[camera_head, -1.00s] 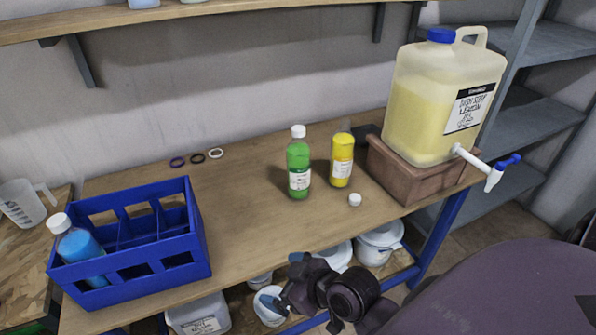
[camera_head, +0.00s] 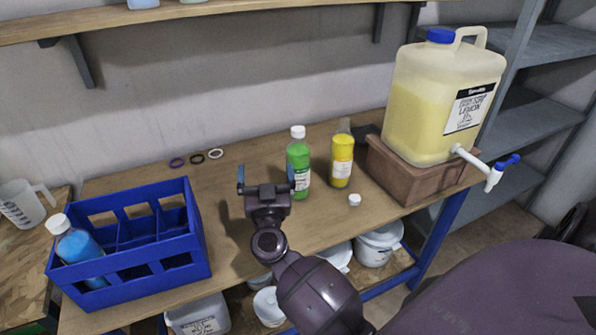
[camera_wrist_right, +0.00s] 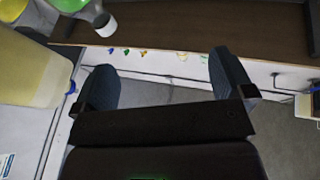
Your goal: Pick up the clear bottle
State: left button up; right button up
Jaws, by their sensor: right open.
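The bottle with yellow liquid (camera_head: 342,160) stands upright on the bench; its neck is clear and has no cap. A green bottle (camera_head: 299,165) with a white cap stands just left of it. A white cap (camera_head: 354,200) lies in front of the yellow bottle. My right gripper (camera_head: 265,178) is open and empty, left of the green bottle in the head view; its right finger slightly overlaps that bottle's edge. Whether they touch I cannot tell. Both open fingers also show in the right wrist view (camera_wrist_right: 165,78). My left gripper is out of view.
A blue crate (camera_head: 190,225) at the left holds a blue bottle (camera_head: 80,252). A large drum (camera_head: 415,105) with a tap sits on a brown block (camera_head: 385,178) at the right. The bench between crate and gripper is clear.

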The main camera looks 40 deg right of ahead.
aim_at(298, 156)
jog(key=shift+w+d+f+m+g+h+b, duration=0.25)
jog(key=shift+w+d+f+m+g+h, duration=0.6)
jog(key=shift+d+g, duration=1.15)
jog(key=shift+w+d+f+m+g+h+b, duration=0.3)
jog(key=shift+w+d+f+m+g+h, duration=0.7)
jog(key=shift+d, duration=1.5)
jog(key=shift+w+d+f+m+g+h+b, duration=0.3)
jog(key=shift+w+d+f+m+g, duration=0.6)
jog(key=shift+d+g, duration=1.3)
jog(key=shift+w+r, duration=0.15)
jog(key=shift+r, duration=0.2)
jog(key=c, duration=1.2)
jog(key=shift+c, duration=0.8)
jog(key=shift+r, duration=0.2)
